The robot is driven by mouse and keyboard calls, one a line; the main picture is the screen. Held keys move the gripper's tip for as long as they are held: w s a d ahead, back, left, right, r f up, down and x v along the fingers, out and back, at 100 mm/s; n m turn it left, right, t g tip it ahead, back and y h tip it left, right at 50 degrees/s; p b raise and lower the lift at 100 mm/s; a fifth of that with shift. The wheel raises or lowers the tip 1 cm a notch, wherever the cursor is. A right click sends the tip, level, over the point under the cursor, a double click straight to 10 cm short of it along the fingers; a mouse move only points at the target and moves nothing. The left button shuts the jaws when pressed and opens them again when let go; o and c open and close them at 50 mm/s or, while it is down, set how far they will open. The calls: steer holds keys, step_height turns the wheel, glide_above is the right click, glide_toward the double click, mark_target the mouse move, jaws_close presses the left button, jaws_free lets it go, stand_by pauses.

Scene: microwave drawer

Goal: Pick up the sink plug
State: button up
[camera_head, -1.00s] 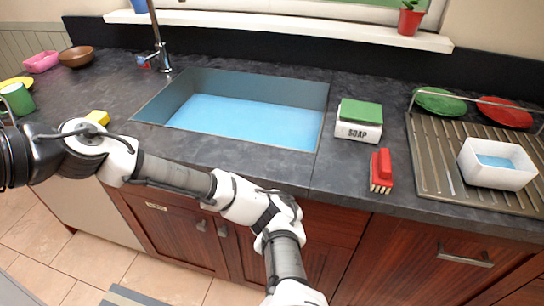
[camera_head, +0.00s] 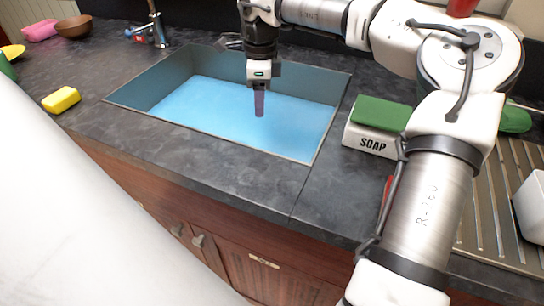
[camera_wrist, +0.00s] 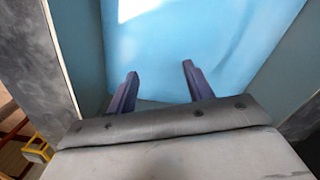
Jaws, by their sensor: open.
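The sink (camera_head: 319,131) is a grey-walled basin filled with light blue water. My gripper (camera_head: 259,108) points down over the basin, its fingers just above or at the water; I cannot tell which. In the wrist view my gripper (camera_wrist: 157,82) shows two dark fingers spread apart with only blue water between them. I do not see a sink plug in any view; the water or my gripper may hide it.
A white soap box (camera_head: 372,141) with a green top stands right of the sink. A yellow sponge (camera_head: 61,100) lies left of it. The faucet (camera_head: 157,28) stands behind. A ribbed drainboard (camera_head: 500,215) with a white tub (camera_head: 531,207) is at the right.

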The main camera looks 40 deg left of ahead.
steer(key=f, duration=0.1)
glide_above(262, 147)
steer(key=f, duration=0.8)
steer(key=shift+w+d+f, duration=0.25)
steer(key=f, duration=0.4)
steer(key=shift+s+a+p, duration=0.25)
steer(key=shift+s+p, duration=0.1)
steer(key=shift+f, duration=0.65)
steer(key=c, duration=1.1)
steer(key=shift+o, duration=0.2)
steer(key=shift+r, duration=0.15)
